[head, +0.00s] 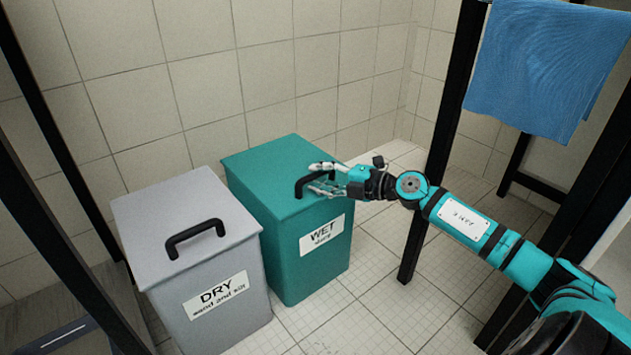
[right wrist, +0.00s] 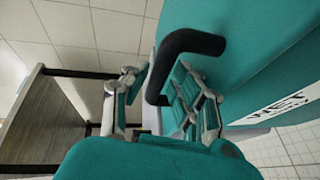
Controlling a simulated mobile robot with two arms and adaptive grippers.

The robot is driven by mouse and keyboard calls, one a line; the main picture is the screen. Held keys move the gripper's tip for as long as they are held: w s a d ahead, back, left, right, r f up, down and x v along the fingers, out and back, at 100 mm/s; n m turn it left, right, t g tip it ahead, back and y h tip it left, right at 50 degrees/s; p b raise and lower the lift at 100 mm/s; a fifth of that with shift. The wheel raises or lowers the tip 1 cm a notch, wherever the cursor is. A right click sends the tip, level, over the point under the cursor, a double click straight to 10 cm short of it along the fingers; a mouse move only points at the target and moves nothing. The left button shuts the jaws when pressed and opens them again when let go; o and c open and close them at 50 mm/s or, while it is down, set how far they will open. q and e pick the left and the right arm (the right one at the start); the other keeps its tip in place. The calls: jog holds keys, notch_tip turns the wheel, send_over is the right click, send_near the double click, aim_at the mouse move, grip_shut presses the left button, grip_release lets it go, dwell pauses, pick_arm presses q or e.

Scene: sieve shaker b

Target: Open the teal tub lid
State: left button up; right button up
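The teal tub (head: 310,270) stands on the tiled floor with a "WET" label on its front. Its teal lid (head: 265,160) lies flat and closed on top. A black handle (head: 301,187) rises from the lid near its front; it shows large in the right wrist view (right wrist: 190,42). My right gripper (head: 322,178) reaches in from the right, at the handle. In the right wrist view its fingers (right wrist: 158,100) are spread apart, with part of the handle between them, nearer the right finger. Whether they touch it I cannot tell. My left gripper is not in view.
A grey tub (head: 225,303) labelled "DRY", with its own black handle (head: 195,236), stands close on the left. A black-legged frame with a blue towel (head: 545,65) stands at right. Tiled walls lie behind; floor in front is clear.

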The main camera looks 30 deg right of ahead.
jog(key=shift+w+a+f, duration=0.1)
jog(key=shift+w+a, duration=0.2)
jog(key=shift+w, duration=0.35)
grip_shut()
